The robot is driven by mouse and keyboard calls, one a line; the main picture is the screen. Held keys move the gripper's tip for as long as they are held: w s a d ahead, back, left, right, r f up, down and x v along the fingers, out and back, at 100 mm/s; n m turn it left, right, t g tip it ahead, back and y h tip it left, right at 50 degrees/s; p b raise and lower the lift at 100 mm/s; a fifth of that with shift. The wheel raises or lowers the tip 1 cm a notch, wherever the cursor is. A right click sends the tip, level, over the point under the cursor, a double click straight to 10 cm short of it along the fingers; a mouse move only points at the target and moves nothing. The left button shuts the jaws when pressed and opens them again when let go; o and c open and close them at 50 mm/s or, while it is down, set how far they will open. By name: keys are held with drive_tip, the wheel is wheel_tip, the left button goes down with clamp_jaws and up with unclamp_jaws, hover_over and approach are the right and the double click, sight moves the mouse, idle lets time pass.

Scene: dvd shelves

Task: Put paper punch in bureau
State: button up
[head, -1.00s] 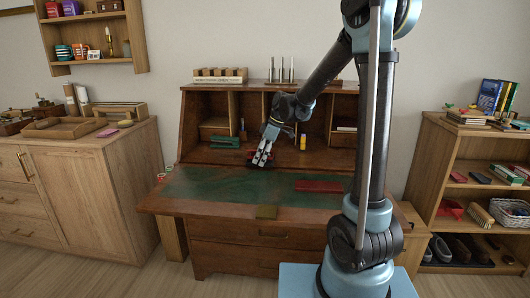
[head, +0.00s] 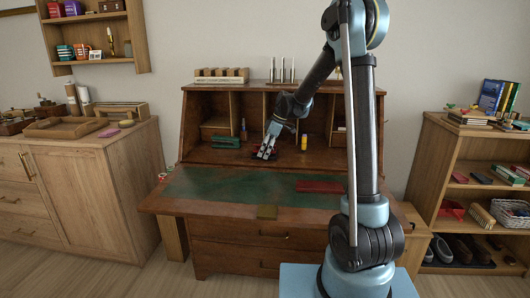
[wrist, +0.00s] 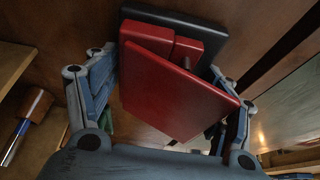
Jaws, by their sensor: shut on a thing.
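The paper punch, red with a dark base, is held between my gripper's fingers in the wrist view (wrist: 175,80). My gripper (head: 266,152) is shut on it, inside the open bureau, in front of the pigeonholes and above the rear of the writing surface. In the head view the punch is mostly hidden by the fingers. The bureau (head: 225,206) is dark wood, with its lid folded down and a green writing panel. From these views I cannot tell whether the punch touches the bureau's surface.
Inside the bureau, a green stapler-like thing (head: 226,142) sits left of my gripper and a small yellow thing (head: 304,142) to its right. A flat red item (head: 319,186) lies on the writing panel. The panel's left and middle are clear. A shelf (head: 442,160) stands at right.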

drive_tip(key=o, duration=1.5)
drive_tip(key=shift+f, duration=0.1)
drive_tip(key=shift+v, duration=3.8)
